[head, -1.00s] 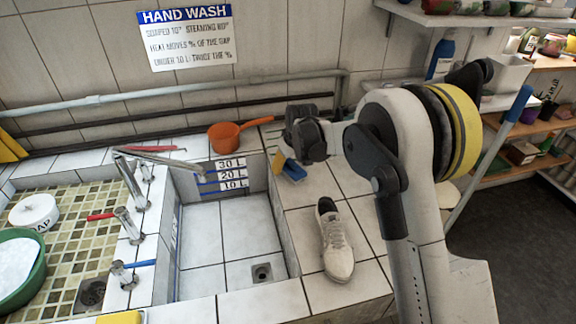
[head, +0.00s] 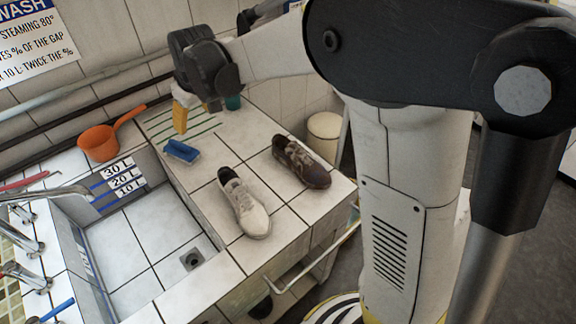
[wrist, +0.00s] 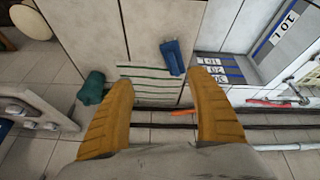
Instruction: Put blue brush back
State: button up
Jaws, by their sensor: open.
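The blue brush (head: 181,151) lies on the tiled counter beside the sink basin, at the near end of a patch of green stripes (head: 190,122). In the wrist view the brush (wrist: 173,57) lies beyond the fingertips, nearer the right finger, with the stripes (wrist: 150,70) beside it. My gripper (head: 182,124) is above the striped patch, fingers pointing down. In the wrist view its two yellow fingers (wrist: 160,82) are spread apart with nothing between them. The brush is apart from the fingers.
A white shoe (head: 243,202) and a brown shoe (head: 301,163) stand on the counter nearer me. An orange pan (head: 98,142) sits at the back left. A teal object (wrist: 91,88) is by the left finger. The sink basin (head: 150,240) is left.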

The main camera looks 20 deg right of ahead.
jog(key=s+d+r+m, duration=0.2)
jog(key=s+d+r, duration=0.35)
jog(key=s, duration=0.25)
jog(key=s+d+f+m, duration=0.1)
jog(key=s+d, duration=0.2)
jog(key=s, duration=0.4)
jog(key=s+d+f+m+t+h, duration=0.1)
jog(key=s+d, duration=0.2)
jog(key=s, duration=0.4)
jog(key=s+d+m+t, duration=0.1)
jog(key=s+d+m, duration=0.1)
jog(key=s, duration=0.5)
jog(key=shift+s+d+f, duration=0.25)
jog(key=shift+d+f, duration=0.15)
jog(key=shift+d, duration=0.05)
